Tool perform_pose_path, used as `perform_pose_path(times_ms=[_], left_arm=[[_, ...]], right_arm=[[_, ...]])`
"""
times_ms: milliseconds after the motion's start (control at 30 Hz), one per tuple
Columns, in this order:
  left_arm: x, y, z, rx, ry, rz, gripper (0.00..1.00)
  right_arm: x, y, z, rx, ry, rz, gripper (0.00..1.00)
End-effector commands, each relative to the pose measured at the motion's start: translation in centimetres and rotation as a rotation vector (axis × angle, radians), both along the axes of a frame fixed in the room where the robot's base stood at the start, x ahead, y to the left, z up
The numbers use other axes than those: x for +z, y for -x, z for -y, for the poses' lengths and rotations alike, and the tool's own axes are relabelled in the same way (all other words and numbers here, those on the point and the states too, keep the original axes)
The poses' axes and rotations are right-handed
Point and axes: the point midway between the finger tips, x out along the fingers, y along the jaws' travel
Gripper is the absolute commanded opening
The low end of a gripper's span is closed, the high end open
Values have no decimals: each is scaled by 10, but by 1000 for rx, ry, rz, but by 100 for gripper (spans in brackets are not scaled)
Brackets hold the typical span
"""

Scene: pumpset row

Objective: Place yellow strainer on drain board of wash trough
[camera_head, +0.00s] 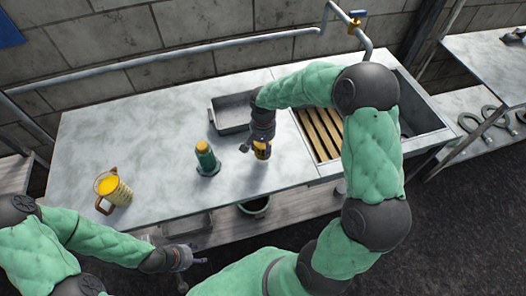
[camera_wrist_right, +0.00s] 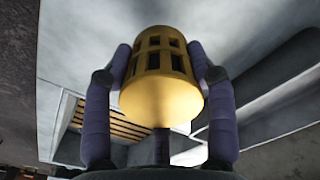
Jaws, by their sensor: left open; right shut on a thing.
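The yellow strainer (camera_wrist_right: 160,78) is a cylinder with rows of dark slots. My right gripper (camera_wrist_right: 160,70) is shut on it, one finger on each side. In the head view the strainer (camera_head: 262,150) is held above the metal counter, left of the wash trough; its clearance cannot be told. The drain board (camera_head: 318,134) is a set of wooden slats at the left of the wash trough (camera_head: 428,122), partly hidden behind my right arm. It also shows in the right wrist view (camera_wrist_right: 108,126). My left gripper (camera_head: 188,266) is open and empty, low in front of the counter.
A green bottle-like item with a yellow top (camera_head: 206,160) stands left of the strainer. A grey tray (camera_head: 232,112) lies behind. A yellow jug (camera_head: 116,188) stands at the counter's left. The counter's left rear is clear.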

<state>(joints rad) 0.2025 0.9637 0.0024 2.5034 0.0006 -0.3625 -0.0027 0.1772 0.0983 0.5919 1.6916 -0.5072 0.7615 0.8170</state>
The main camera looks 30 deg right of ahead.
Motion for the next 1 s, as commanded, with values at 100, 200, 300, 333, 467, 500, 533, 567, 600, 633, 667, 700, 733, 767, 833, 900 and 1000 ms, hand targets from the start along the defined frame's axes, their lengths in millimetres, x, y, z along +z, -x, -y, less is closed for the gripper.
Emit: perform_pose_path(times_ms=[100, 200, 300, 333, 467, 500, 533, 567, 600, 633, 667, 700, 733, 767, 833, 900, 1000], left_arm=[[-6, 0, 0, 0, 0, 0, 54], [-9, 0, 0, 0, 0, 0, 54], [-8, 0, 0, 0, 0, 0, 54], [-8, 0, 0, 0, 0, 0, 54], [-8, 0, 0, 0, 0, 0, 54], [-9, 0, 0, 0, 0, 0, 54], [-10, 0, 0, 0, 0, 0, 54], [-11, 0, 0, 0, 0, 0, 54], [-12, 0, 0, 0, 0, 0, 54], [-11, 0, 0, 0, 0, 0, 54], [-11, 0, 0, 0, 0, 0, 54], [-10, 0, 0, 0, 0, 0, 54], [-10, 0, 0, 0, 0, 0, 54], [-10, 0, 0, 0, 0, 0, 54], [-10, 0, 0, 0, 0, 0, 54], [-10, 0, 0, 0, 0, 0, 54], [-10, 0, 0, 0, 0, 0, 54]], right_arm=[[-20, 0, 0, -1, -1, -3, 13], [-31, 0, 0, 0, -1, -1, 13], [-31, 0, 0, 0, 0, 1, 13], [-31, 0, 0, 0, 0, 1, 13], [-31, 0, 0, 0, 0, 1, 13], [-31, 0, 0, 0, 0, 1, 13], [-32, 0, 0, 0, -1, 1, 13], [-34, 0, 0, 0, 0, 0, 13], [-35, 0, 0, 0, 0, 0, 13], [-34, 0, 0, 1, -1, -1, 65], [-34, 0, 0, 1, -1, -1, 74], [-34, 0, 0, 1, -1, -1, 81], [-34, 0, 0, 1, -1, -1, 81], [-34, 0, 0, 1, -1, -1, 81], [-34, 0, 0, 1, -1, -1, 81], [-34, 0, 0, 0, -1, -1, 81], [-34, 0, 0, 0, -1, -1, 81]])
